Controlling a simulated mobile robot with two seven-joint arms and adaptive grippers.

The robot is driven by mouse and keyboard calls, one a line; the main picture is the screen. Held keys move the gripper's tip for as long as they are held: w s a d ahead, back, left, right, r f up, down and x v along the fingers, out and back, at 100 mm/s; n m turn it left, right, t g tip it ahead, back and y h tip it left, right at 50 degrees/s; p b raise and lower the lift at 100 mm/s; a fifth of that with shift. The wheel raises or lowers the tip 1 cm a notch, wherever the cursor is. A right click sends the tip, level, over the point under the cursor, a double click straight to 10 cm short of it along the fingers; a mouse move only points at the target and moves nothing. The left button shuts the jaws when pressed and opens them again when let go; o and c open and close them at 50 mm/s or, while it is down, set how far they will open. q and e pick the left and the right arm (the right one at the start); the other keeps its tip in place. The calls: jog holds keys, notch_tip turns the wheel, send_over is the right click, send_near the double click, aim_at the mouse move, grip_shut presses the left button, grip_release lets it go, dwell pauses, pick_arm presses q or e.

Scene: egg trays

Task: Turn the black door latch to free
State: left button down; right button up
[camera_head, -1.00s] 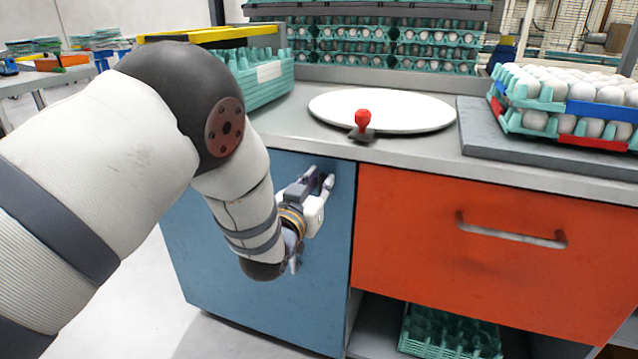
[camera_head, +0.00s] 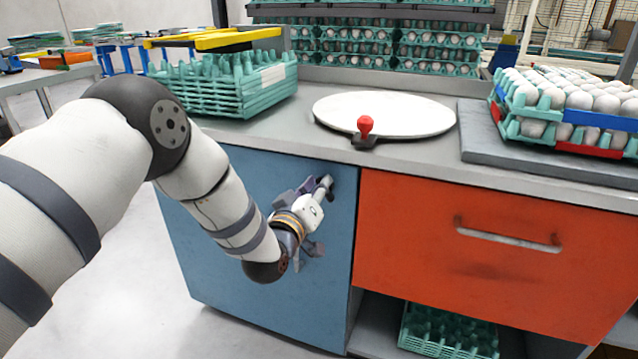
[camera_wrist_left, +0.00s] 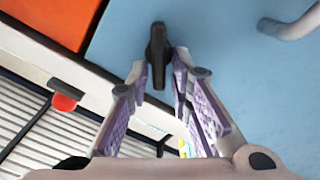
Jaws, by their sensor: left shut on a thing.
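The black latch (camera_wrist_left: 157,50) sits on the blue door (camera_head: 225,265), near its upper corner beside the orange drawer. In the left wrist view the latch runs up and down the picture, at a slant to the door's edges. My left gripper (camera_wrist_left: 160,70) is shut on it, one finger on each side of its near end. In the head view my left gripper (camera_head: 322,188) is at the door's upper right, and its fingers and wrist hide most of the latch. The blue door looks flush with the cabinet. My right gripper is out of view.
The orange drawer (camera_head: 400,245) with a bar handle is right of the door. Above, the grey counter (camera_head: 290,130) holds a white disc (camera_head: 385,105), a red knob (camera_head: 365,124) and egg trays. A grey handle (camera_wrist_left: 290,22) shows on the door in the wrist view.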

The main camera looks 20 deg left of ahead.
pick_arm(q)
jog(key=shift+a+f+n+b, duration=0.1)
jog(key=shift+f+n+b, duration=0.1)
jog(key=shift+n, duration=1.6)
jog(key=shift+a+f+n+b, duration=0.1)
jog(key=shift+f+n+b, duration=0.1)
jog(key=shift+n, duration=1.6)
jog(key=shift+f+n+b, duration=0.15)
jog(key=shift+n+b, duration=0.05)
jog(key=shift+n, duration=1.6)
jog(key=c, duration=1.7)
grip_release()
